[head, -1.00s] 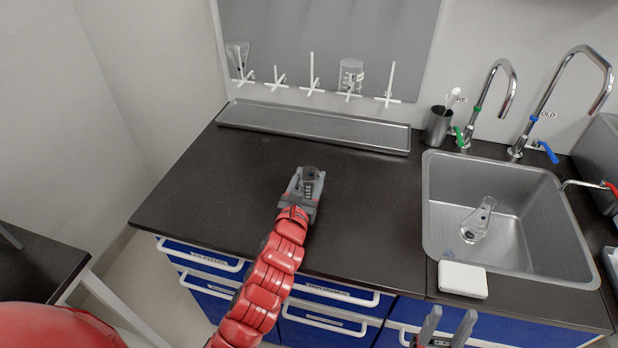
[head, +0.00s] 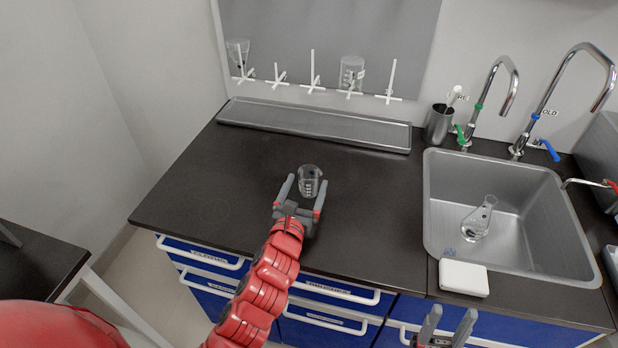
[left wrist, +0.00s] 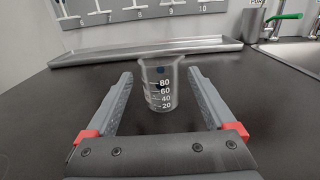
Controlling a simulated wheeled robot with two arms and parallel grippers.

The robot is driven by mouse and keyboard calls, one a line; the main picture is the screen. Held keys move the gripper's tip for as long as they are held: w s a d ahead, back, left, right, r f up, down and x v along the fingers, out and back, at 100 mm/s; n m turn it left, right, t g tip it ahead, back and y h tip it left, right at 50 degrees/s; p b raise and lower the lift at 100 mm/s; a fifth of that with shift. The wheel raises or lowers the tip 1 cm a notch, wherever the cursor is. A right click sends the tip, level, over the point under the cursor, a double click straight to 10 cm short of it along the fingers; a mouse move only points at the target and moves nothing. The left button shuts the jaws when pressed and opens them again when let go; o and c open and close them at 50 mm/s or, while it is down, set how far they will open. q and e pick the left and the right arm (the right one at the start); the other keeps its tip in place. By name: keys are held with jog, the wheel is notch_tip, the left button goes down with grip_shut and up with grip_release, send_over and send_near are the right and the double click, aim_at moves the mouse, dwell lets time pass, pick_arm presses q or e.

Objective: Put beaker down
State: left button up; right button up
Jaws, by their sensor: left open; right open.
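A small clear glass beaker (head: 311,182) with graduation marks stands upright on the dark worktop (head: 235,180). In the left wrist view the beaker (left wrist: 161,84) shows marks from 20 to 80 and looks empty. My left gripper (head: 304,190) is open, its fingers pointing at the beaker from the near side. In the left wrist view the beaker stands between and slightly beyond the fingertips (left wrist: 158,76), with a gap on each side. My right gripper (head: 446,316) is open and empty at the bottom edge, in front of the counter.
A long metal tray (head: 315,124) lies along the back, below a peg rack holding glassware. The sink (head: 500,215) at right holds a flask (head: 478,219). A dark cup (head: 439,124) and taps stand behind it. A white box (head: 463,277) sits at its front. The worktop around the beaker is clear.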

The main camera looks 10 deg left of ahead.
pick_arm(q)
jog(key=s+p, duration=0.1)
jog(key=s, duration=0.5)
jog(key=shift+a+r, duration=0.1)
jog(key=shift+s+r+p, duration=0.15)
jog(key=shift+s+p, duration=0.2)
jog(key=shift+p, duration=0.25)
jog(key=shift+s+p, duration=0.5)
jog(key=shift+s, duration=0.35)
jog(key=shift+f, duration=0.2)
